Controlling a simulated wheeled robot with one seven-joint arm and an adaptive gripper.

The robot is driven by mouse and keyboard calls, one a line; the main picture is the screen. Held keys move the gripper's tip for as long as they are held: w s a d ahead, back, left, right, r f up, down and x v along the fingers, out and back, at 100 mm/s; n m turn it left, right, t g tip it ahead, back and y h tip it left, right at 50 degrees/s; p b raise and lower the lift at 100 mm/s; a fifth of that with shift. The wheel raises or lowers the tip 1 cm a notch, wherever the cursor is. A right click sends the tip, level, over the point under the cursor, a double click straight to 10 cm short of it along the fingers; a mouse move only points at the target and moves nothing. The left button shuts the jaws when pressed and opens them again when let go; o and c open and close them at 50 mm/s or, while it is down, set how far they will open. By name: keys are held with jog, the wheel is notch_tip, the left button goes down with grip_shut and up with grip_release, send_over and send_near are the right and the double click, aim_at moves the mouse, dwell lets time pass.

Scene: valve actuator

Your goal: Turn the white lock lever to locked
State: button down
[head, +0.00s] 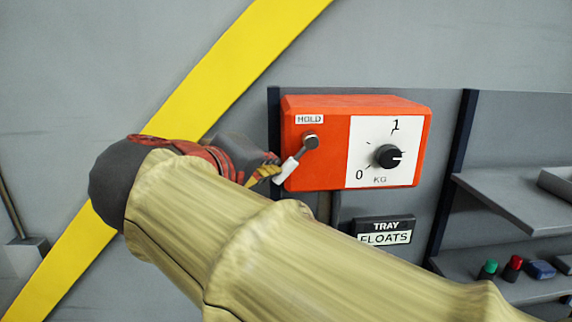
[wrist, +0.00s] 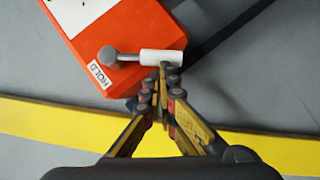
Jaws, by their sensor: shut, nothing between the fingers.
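The lock lever has a white grip (head: 285,172) on a grey arm that pivots on the front of the orange box (head: 325,173), beside the HOLD label. In the head view it slants down and left from its pivot. The white grip also shows in the wrist view (wrist: 162,57). My gripper (wrist: 164,72) is shut and empty, its fingertips right beside the grip; I cannot tell whether they touch it. In the head view my gripper (head: 268,172) is at the left of the box, partly hidden behind my arm.
The box has a black knob (head: 389,156) on a white KG dial. Below hangs a TRAY FLOATS sign (head: 385,231). Grey shelves (head: 520,195) at the right hold green, red and blue items.

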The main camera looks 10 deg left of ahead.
aim_at(282, 178)
jog(key=shift+d+f+n+b, duration=0.1)
jog(key=shift+f+n+b, duration=0.3)
jog(key=shift+b, duration=0.2)
jog(key=f+n+t+b, duration=0.1)
jog(key=b, duration=0.1)
jog(key=d+f+n+t+h+b, duration=0.1)
jog(key=b, duration=0.1)
jog(key=shift+w+d+f+n+h, duration=0.2)
jog(key=shift+d+n+h, duration=0.05)
jog(key=shift+n+h, duration=0.05)
jog(key=shift+w+d+f+n+t+b, duration=0.1)
jog(key=shift+d+f+n+t+b, duration=0.1)
jog(key=shift+d+n+t+b, duration=0.6)
jog(key=shift+a+g+h, duration=0.3)
jog(key=shift+g, duration=0.2)
